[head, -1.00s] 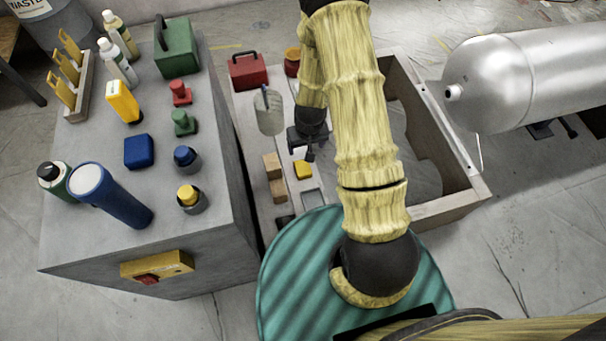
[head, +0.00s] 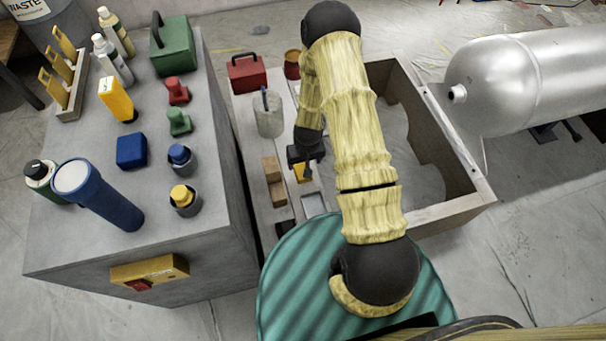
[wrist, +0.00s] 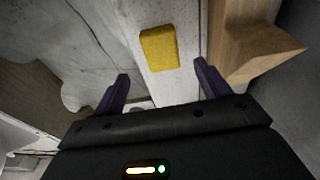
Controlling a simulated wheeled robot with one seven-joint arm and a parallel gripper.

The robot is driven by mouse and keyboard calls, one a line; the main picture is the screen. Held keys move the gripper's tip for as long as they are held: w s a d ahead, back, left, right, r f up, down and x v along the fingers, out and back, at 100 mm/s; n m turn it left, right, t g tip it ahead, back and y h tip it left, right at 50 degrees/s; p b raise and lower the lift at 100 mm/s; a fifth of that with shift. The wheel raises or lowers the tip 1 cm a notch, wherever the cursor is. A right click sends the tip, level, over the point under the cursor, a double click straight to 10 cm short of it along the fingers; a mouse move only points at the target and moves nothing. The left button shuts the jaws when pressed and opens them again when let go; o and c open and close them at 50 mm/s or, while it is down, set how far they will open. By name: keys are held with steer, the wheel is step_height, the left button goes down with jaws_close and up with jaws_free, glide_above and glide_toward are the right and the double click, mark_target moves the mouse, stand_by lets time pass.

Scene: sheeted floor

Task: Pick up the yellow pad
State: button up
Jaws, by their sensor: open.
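The yellow pad (wrist: 159,48) is a small rounded block lying on a narrow pale board (wrist: 172,84) in the wrist view. In the head view the yellow pad (head: 302,173) shows just beneath my gripper (head: 306,158), partly hidden by it. In the wrist view my gripper (wrist: 162,86) is open and empty, with its two dark fingers spread on either side of the board. The pad lies beyond the fingertips, roughly centred between them, and looks apart from them.
Wooden blocks (head: 273,182) stand beside the pad; one wooden block (wrist: 255,45) is close to the right finger. A wooden-walled bin (head: 455,205) lies to the right. A grey cabinet (head: 215,235) stands left.

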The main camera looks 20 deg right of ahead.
steer(key=shift+w+f, duration=0.15)
steer(key=shift+f, duration=0.55)
steer(key=f, duration=0.1)
steer(key=f+b, duration=0.1)
steer(key=f, duration=0.1)
steer(key=f+b, duration=0.1)
steer(key=f, duration=0.1)
steer(key=shift+w+a+f, duration=0.1)
steer(key=shift+w+a, duration=0.05)
steer(key=shift+w, duration=0.1)
steer(key=c, duration=1.1)
step_height(320, 180, up, 10)
steer(key=p, duration=0.3)
steer(key=shift+c, duration=0.2)
